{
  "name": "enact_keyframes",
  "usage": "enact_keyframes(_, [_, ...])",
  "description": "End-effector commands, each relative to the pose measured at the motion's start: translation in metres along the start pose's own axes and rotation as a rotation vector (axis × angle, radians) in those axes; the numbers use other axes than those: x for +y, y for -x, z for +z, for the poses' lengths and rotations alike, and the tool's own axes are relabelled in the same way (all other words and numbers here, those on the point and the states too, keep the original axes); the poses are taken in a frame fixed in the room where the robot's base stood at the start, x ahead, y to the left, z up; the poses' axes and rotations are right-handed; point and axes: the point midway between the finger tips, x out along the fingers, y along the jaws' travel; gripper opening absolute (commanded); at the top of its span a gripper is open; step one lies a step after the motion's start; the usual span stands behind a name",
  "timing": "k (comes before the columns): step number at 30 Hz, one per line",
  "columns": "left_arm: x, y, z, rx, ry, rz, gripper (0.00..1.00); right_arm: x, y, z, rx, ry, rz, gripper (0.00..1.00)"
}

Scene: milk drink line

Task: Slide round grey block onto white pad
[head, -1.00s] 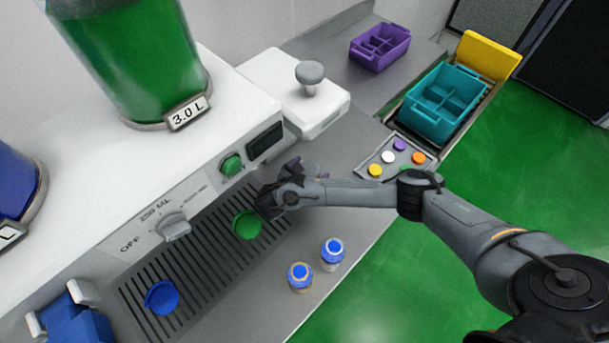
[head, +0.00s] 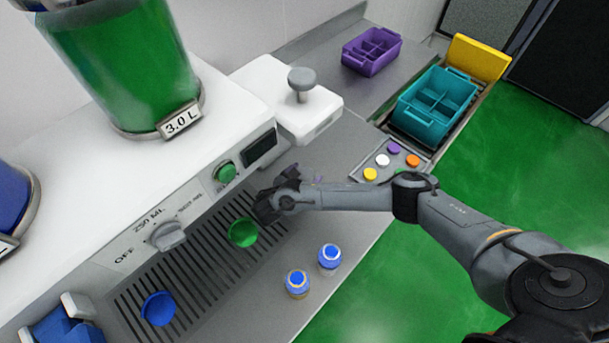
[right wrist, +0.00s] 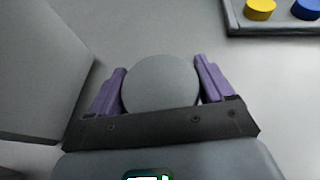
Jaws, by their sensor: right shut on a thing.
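The round grey block (right wrist: 160,84) shows in the right wrist view as a flat grey disc between the two purple fingers. My right gripper (head: 282,195) is shut on it, low at the grey counter beside the white machine. The gripper also shows in the right wrist view (right wrist: 160,72), with one finger touching each side of the disc. In the head view the block is hidden by the gripper and wrist. My left gripper is not in view.
A green cup (head: 242,232) and a blue cup (head: 159,308) stand on the slotted drip tray (head: 200,270). Two blue-capped bottles (head: 297,284) (head: 329,258) stand near the counter's front edge. A button panel (head: 368,160), a teal crate (head: 432,128) and a purple crate (head: 372,55) lie beyond.

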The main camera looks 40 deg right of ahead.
Motion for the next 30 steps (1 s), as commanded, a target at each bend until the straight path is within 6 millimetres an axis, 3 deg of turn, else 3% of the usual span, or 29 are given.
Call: enact_keyframes(30, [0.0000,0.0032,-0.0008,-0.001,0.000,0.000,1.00,0.0065,-0.0081,0.0047,-0.001,-0.001,0.000,0.42])
